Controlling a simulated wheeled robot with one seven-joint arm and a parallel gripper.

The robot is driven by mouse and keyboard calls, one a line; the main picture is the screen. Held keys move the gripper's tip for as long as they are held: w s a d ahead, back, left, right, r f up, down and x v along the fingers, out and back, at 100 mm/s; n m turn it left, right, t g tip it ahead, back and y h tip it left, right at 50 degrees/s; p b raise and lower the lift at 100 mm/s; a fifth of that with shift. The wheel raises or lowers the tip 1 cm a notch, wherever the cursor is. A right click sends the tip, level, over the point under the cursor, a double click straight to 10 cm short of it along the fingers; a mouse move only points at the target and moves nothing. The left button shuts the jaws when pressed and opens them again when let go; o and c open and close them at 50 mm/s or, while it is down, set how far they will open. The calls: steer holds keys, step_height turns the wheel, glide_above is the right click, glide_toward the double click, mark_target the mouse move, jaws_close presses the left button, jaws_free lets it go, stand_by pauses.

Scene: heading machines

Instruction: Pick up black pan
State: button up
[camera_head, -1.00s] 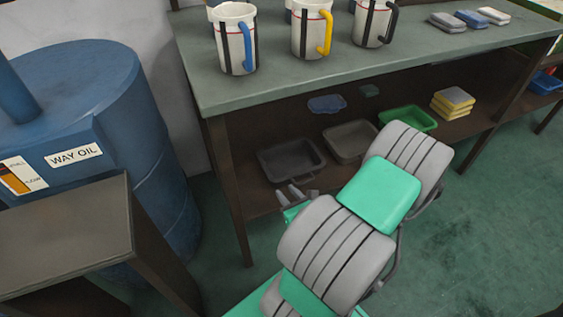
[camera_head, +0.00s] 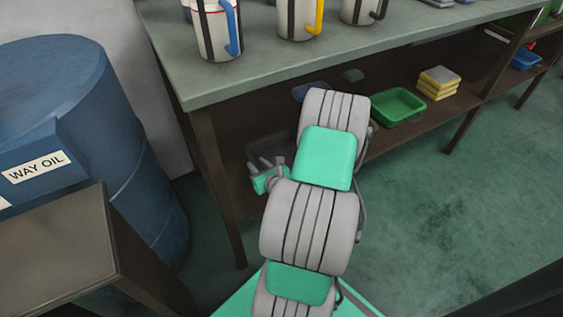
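A black pan (camera_head: 256,145), a dark shallow tray, sits on the lower shelf under the workbench in the head view. Its right and front parts are hidden behind my gripper and arm. My gripper (camera_head: 266,161) is small in view, at the left of my green and grey arm, and overlaps the pan's front in the picture. Its grey fingers point up the picture toward the pan and show gaps between them. I see nothing held between them. I cannot tell whether the fingers touch the pan.
A green tray (camera_head: 397,106) and yellow sponges (camera_head: 437,84) lie to the right on the lower shelf (camera_head: 458,103). Mugs (camera_head: 217,30) stand on the bench top (camera_head: 200,82). A blue oil drum (camera_head: 130,150) and a dark stand (camera_head: 60,245) are at left. Floor is clear at right.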

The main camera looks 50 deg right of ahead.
steer(key=shift+w+d+f, duration=0.15)
steer(key=shift+w+f, duration=0.05)
steer(key=shift+w, duration=0.35)
steer(key=shift+c, duration=0.2)
jaws_close()
stand_by(0.8)
